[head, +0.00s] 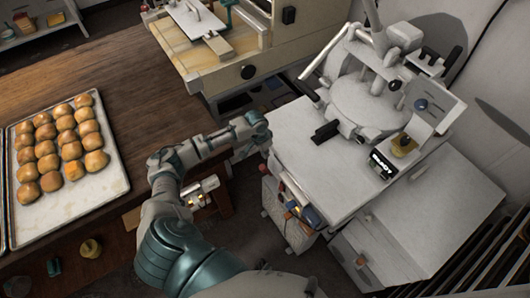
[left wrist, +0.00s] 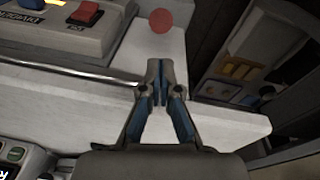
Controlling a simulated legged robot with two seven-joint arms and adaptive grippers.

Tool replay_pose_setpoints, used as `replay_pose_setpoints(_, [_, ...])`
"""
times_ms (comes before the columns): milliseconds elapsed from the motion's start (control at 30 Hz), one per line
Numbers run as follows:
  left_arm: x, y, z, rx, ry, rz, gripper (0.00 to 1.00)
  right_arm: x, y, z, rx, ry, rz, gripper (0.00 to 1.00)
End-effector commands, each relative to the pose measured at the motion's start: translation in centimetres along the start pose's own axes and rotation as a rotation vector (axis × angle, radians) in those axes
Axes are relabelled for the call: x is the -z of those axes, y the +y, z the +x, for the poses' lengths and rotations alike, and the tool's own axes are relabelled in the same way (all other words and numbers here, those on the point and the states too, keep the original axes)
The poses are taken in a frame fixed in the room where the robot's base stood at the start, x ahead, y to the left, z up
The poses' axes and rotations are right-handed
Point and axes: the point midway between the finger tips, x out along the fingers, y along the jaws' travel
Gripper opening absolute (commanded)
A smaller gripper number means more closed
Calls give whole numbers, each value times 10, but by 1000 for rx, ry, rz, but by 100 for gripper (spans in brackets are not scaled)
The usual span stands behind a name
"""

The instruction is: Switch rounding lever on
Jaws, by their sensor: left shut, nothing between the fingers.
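A white dough machine (head: 370,100) stands on a white cabinet at the right of the head view. A long pale lever arm (head: 326,58) rises on its left side, and a short black handle (head: 326,132) sticks out low at its front left. I cannot tell which is the rounding lever. My left gripper (head: 262,138) is shut and empty, beside the cabinet's left edge. In the left wrist view the shut fingertips (left wrist: 159,72) are near the end of a thin metal rod (left wrist: 70,70); contact is unclear. A red round knob (left wrist: 159,20) lies beyond them. My right gripper is not in view.
A grey control box (left wrist: 60,25) with red and blue buttons is at the wrist view's upper left. A wooden table (head: 130,110) with a tray (head: 105,188) of several buns is at the left. Another machine (head: 250,70) stands at the back. Storage bins hang below the cabinet top.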

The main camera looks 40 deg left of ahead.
Motion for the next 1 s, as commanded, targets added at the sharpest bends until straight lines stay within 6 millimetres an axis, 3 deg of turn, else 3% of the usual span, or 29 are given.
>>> replay_pose_setpoints(200, [-1, 0, 42, 0, -2, 0, 0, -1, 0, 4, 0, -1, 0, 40])
replay_pose_setpoints(400, [-1, 0, 62, 1, -1, -1, 0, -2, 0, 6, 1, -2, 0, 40])
replay_pose_setpoints(1000, [5, -2, 68, -3, 19, 1, 0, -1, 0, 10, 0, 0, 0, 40])
